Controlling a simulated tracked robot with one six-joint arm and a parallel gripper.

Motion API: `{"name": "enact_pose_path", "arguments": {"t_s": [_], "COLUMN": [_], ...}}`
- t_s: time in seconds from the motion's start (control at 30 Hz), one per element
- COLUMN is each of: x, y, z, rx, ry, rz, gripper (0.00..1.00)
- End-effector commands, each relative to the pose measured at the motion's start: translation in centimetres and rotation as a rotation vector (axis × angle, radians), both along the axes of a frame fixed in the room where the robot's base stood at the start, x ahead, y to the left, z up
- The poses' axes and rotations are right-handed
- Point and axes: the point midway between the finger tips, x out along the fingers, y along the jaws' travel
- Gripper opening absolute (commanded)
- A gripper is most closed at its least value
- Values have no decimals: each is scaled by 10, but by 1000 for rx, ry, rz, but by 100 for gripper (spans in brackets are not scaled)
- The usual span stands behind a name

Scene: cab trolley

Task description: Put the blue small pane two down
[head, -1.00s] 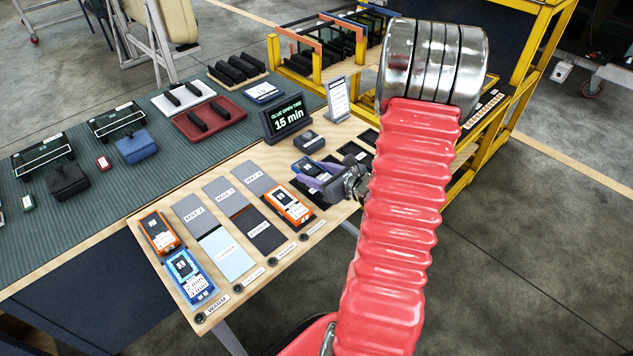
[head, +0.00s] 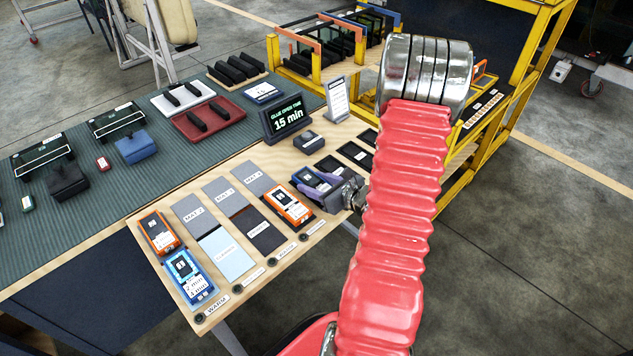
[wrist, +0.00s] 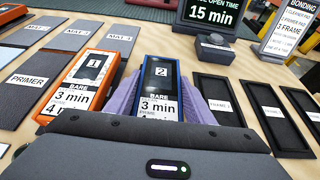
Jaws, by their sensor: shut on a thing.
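My gripper (wrist: 160,108) is shut on the blue small pane two (wrist: 160,84), a dark-faced pane with a blue edge and a "2" label reading "3 min" and "BARE". Its purple fingers press on the pane's two sides. In the head view, my gripper (head: 318,184) holds the pane (head: 309,179) at the board's right part, just right of an orange pane (head: 289,206). The pane hides the surface under it, so I cannot tell whether it touches the board. Dark labelled frame slots (wrist: 222,106) lie right of it.
Left of the orange pane lie grey mats (head: 231,194), a dark primer pad (head: 259,232) and a light blue pad (head: 227,257). Another orange pane (head: 158,232) and a blue one (head: 188,277) lie at the left end. A timer sign (head: 288,118) and small grey box (head: 308,142) stand behind.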

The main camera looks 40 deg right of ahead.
Motion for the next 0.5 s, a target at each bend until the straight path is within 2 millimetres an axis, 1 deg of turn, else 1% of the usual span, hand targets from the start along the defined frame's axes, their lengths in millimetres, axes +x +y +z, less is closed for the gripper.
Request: {"name": "enact_pose_path", "arguments": {"t_s": [0.03, 0.3, 0.5], "x": [0, 0, 0], "y": [0, 0, 0], "z": [-1, -1, -1], "rx": [1, 0, 0], "ry": [0, 0, 0], "rz": [0, 1, 1], "gripper": [49, 67, 67]}}
